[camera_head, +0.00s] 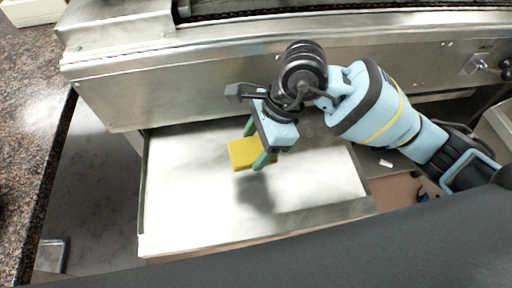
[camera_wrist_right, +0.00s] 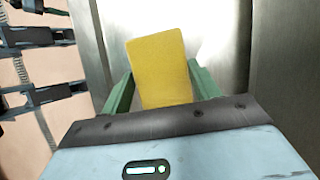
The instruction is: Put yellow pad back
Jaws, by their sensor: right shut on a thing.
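The yellow pad (camera_head: 241,153) is a flat yellow block held above the open metal drawer or tray (camera_head: 190,215). My right gripper (camera_head: 256,145) is shut on the pad, with a green finger on either side of it. In the right wrist view the pad (camera_wrist_right: 160,68) stands out from between the two green fingers (camera_wrist_right: 160,92), and its lower end is hidden by the gripper body. A shadow lies on the tray floor below the gripper. My left gripper is not in view.
A steel machine front (camera_head: 200,85) runs along the back, behind the tray. A speckled dark counter (camera_head: 40,110) is at the left. A small white piece (camera_head: 386,163) lies right of the tray. The tray floor looks bare.

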